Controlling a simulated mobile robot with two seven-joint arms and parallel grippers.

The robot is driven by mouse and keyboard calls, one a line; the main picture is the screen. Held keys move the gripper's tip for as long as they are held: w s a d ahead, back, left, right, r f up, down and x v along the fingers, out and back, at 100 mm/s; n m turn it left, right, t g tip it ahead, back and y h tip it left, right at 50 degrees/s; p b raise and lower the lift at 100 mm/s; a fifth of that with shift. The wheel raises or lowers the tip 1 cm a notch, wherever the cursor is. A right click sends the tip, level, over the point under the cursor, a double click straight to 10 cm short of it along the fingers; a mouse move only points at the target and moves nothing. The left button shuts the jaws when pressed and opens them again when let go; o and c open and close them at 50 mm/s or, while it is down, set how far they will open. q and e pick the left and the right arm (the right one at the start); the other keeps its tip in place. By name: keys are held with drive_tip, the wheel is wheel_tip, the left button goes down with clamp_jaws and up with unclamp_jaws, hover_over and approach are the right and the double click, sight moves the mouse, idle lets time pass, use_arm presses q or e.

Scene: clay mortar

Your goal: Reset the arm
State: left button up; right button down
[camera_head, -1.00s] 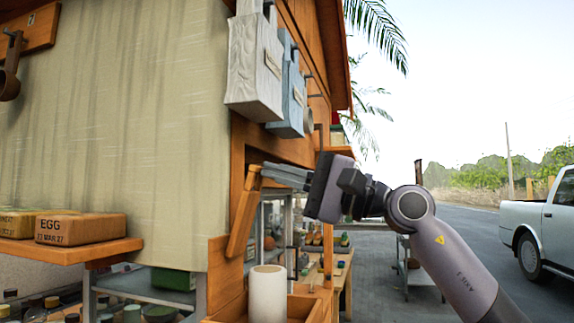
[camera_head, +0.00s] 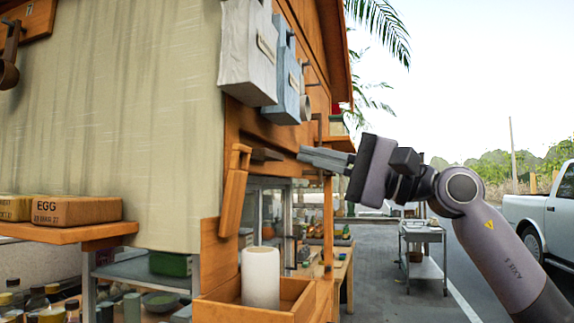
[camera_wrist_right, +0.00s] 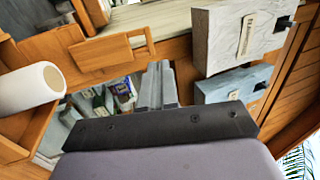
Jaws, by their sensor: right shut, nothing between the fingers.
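My right gripper (camera_head: 325,158) is in the middle of the head view, held in the air to the right of the wooden stall corner. Its fingers point left and are closed together with nothing between them. In the right wrist view the shut fingers (camera_wrist_right: 158,88) point at the stall, between a wooden handle-like piece (camera_wrist_right: 110,50) and the hanging bags. The wooden piece (camera_head: 233,190) also shows in the head view, left of the fingertips and apart from them. My left gripper is not in view.
A white bag (camera_head: 247,55) and a blue bag (camera_head: 287,80) hang above the fingers. A white roll (camera_head: 260,277) stands in a wooden box (camera_head: 215,308) below. Egg boxes (camera_head: 77,209) sit on a shelf at left. A metal cart (camera_head: 423,240) and a white truck (camera_head: 545,215) stand farther right.

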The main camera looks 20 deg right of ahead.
drive_tip(key=b+v, duration=0.1)
drive_tip(key=v, duration=0.4)
drive_tip(key=w+d+f+n+t+h, duration=0.15)
drive_tip(key=f+n+t+h, duration=0.25)
drive_tip(key=f+n+h, duration=1.1)
drive_tip(key=w+d+f+n+t+h, duration=0.1)
drive_tip(key=d+f+n+t+h, duration=0.45)
drive_tip(key=f, duration=1.75)
drive_tip(key=s+a+f+m+g+y, duration=0.1)
drive_tip(key=s+a+f+m+g, duration=0.15)
drive_tip(key=s+f+g, duration=0.5)
drive_tip(key=s+a+f+m+g, duration=0.1)
drive_tip(key=s+f+m+g, duration=0.3)
drive_tip(key=f, duration=0.7)
drive_tip(key=s+a+f+m+g+y, duration=0.1)
drive_tip(key=s+a+f+m+g, duration=0.2)
drive_tip(key=s, duration=0.5)
drive_tip(key=s+f+m+g+y, duration=0.1)
drive_tip(key=s+f+m+g, duration=0.15)
drive_tip(key=s+f, duration=0.45)
drive_tip(key=shift+w+a+f+n+t+y+p, duration=0.1)
drive_tip(key=shift+w+a+f+t+y+p, duration=0.35)
drive_tip(key=shift+w+t+p, duration=0.45)
drive_tip(key=shift+w+a+f+n+t+y+p, duration=0.15)
drive_tip(key=shift+w+a+t+y+p, duration=0.1)
drive_tip(key=shift+w+a+t+p, duration=0.7)
drive_tip(key=shift+w+a+f+n+t+y+p, duration=0.1)
drive_tip(key=shift+w+f+t+y+p, duration=0.25)
drive_tip(key=shift+t+p, duration=0.6)
